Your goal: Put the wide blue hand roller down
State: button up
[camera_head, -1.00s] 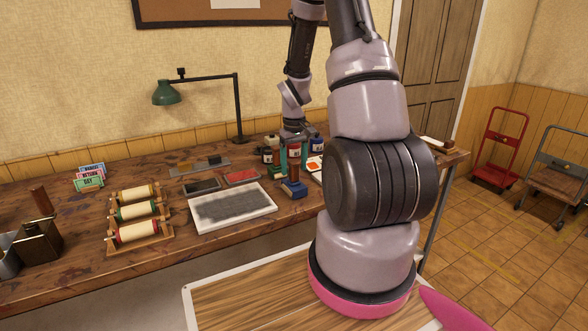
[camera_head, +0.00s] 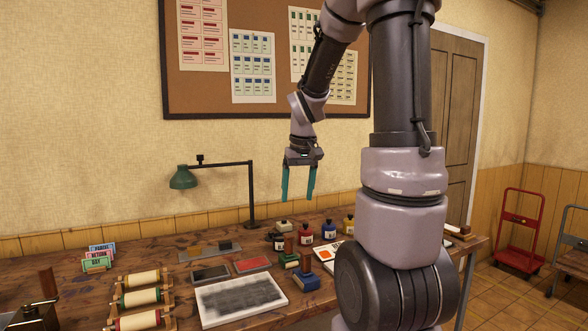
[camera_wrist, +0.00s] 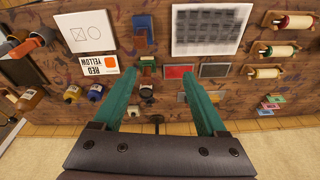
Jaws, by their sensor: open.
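The wide blue hand roller (camera_head: 306,281) stands on the wooden table, to the right of the grey-smudged white slab (camera_head: 242,299). Its brown handle points up. In the wrist view the blue roller (camera_wrist: 144,22) lies beyond the fingertips, near the top of the picture. My gripper (camera_head: 298,198) is open and empty, its teal fingers pointing down, well above the table. It is clear of the roller. The fingers (camera_wrist: 158,92) also show spread apart in the wrist view. A smaller green hand roller (camera_head: 289,259) stands just behind the blue one.
Ink bottles stand behind the rollers, including a red one (camera_head: 305,238) and a blue one (camera_head: 328,232). A rack of coloured rollers (camera_head: 140,299) is at left. A green desk lamp (camera_head: 184,178) stands at the back. A red ink pad (camera_head: 253,264) lies behind the slab.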

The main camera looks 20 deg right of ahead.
jog(key=s+a+r+m+t+y, duration=0.2)
jog(key=s+a+r, duration=0.6)
jog(key=s+r, duration=0.4)
jog(key=s+m+t, duration=0.1)
jog(key=s+t, duration=0.1)
jog(key=s, duration=0.1)
jog(key=shift+s+a+t, duration=0.2)
jog(key=shift+t, duration=0.2)
jog(key=shift+c, duration=0.4)
